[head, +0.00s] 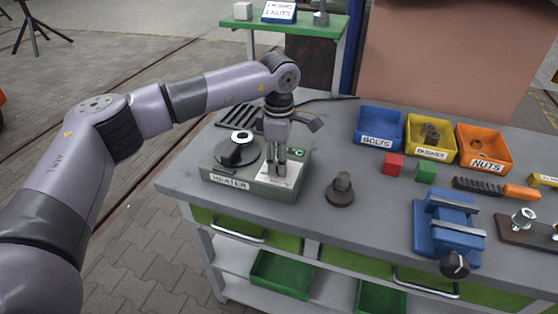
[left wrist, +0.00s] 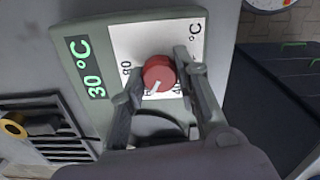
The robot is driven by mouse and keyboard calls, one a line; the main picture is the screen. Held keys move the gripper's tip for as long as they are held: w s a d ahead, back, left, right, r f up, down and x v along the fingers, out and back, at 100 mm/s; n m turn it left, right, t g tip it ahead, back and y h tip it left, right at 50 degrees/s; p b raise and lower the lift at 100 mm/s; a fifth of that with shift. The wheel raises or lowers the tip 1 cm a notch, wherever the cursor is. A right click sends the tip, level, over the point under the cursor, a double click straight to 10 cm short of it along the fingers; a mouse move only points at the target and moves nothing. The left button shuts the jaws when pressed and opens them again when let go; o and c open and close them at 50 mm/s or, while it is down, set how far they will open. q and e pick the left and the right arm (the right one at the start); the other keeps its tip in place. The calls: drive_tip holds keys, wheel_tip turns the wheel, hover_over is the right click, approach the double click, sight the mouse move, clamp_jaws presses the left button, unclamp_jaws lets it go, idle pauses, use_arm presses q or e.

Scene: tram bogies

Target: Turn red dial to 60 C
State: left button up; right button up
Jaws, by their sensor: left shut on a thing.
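The heater (head: 222,172) is a grey-green box at the left of the workbench. Its red dial (left wrist: 158,72) sits on a white scale plate (left wrist: 196,45) with marks including 80 and 40; part of the scale is hidden by my fingers. A white pointer line on the dial points toward the lower edge of the picture. The green display (left wrist: 95,68) reads 30 °C. My left gripper (head: 277,172) comes down over the heater, its two fingers shut on opposite sides of the dial. My right gripper is not in view.
A black part with a light ring (head: 238,147) stands on the heater's round plate. A dark round knobbed part (head: 341,190) stands right of the heater. Bins (head: 379,140), a red cube (head: 392,164), a green cube (head: 425,172) and a blue vise (head: 447,224) are further right.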

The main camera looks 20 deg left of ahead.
use_arm(q)
drive_tip(key=o, duration=1.2)
drive_tip(key=shift+c, duration=0.2)
wheel_tip(320, 180, up, 12)
